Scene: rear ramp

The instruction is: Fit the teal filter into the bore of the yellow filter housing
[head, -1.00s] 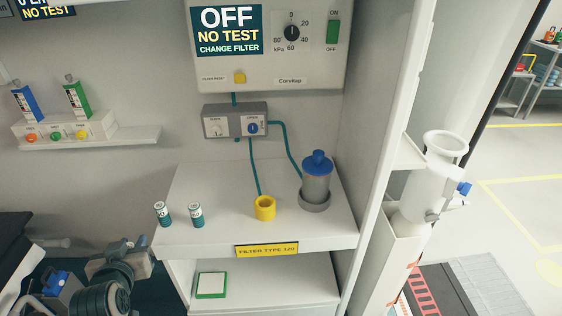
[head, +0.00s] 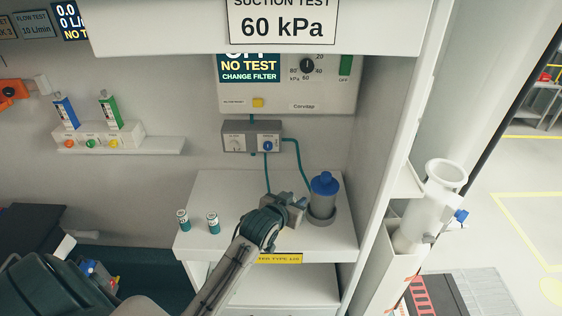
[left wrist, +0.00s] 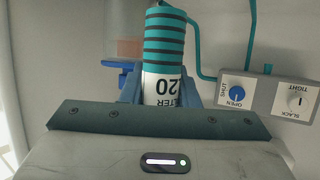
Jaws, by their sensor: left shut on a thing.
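My left gripper (head: 292,212) is over the white shelf, just left of the grey canister. In the left wrist view its blue fingers are shut on a teal filter (left wrist: 165,45) with dark bands and a white label ending in "120". The filter sticks out beyond the fingers. In the head view the held filter is hidden by the gripper. The yellow housing is hidden behind my left gripper and wrist, and it does not show in the left wrist view. I cannot tell how the filter sits relative to its bore. My right gripper is not in view.
Two small teal-and-white cartridges (head: 183,220) stand on the shelf (head: 225,185) at left. A grey canister (head: 322,200) with a blue cap stands close right of my gripper. Teal tubes run down from the valve block (head: 251,137). A side wall bounds the right.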

